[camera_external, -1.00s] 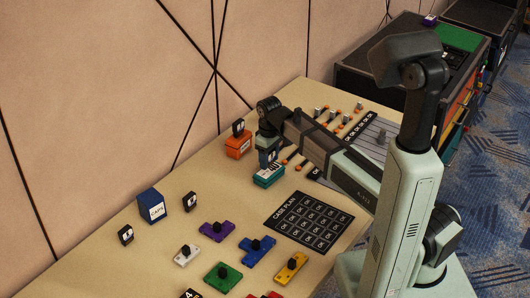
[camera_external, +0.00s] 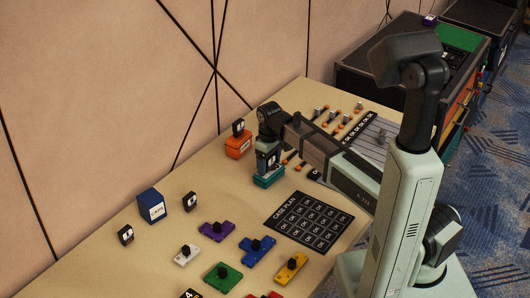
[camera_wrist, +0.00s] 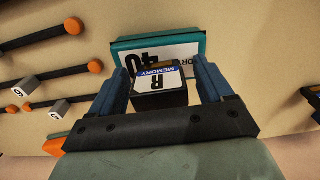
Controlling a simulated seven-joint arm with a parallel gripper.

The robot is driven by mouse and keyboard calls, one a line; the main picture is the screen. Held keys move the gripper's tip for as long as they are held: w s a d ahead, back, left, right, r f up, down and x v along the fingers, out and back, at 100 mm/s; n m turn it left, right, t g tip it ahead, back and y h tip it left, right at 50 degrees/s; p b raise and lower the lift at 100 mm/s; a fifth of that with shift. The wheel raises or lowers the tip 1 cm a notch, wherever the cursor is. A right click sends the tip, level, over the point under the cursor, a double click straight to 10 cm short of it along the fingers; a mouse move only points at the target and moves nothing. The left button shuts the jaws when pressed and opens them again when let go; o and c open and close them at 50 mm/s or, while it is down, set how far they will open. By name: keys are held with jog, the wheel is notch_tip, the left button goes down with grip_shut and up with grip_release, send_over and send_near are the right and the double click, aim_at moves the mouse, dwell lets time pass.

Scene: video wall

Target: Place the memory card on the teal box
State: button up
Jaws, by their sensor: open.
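The memory card (camera_wrist: 160,82), dark with a white and blue label reading "R MEMORY", stands between my blue fingers in the wrist view. The teal box (camera_wrist: 193,45) with a white label is just beyond and under it. In the external view the teal box (camera_external: 267,181) sits on the table directly below my gripper (camera_external: 267,165). My gripper is open around the card, with the fingers on either side of it. The card appears to be on or just above the box top; its underside is hidden, so contact cannot be told.
An orange box (camera_external: 238,146) with a dark card (camera_external: 238,127) on top stands close by. Dark cards (camera_external: 189,201) and (camera_external: 126,235) flank a blue box (camera_external: 152,206). Coloured knobbed blocks (camera_external: 223,277) and a black case plan mat (camera_external: 308,221) lie nearer. Sliders with orange ends (camera_wrist: 95,67) lie beside the teal box.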

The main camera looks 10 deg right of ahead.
jog(key=shift+r, duration=0.1)
notch_tip(320, 180, up, 12)
dwell(0.7)
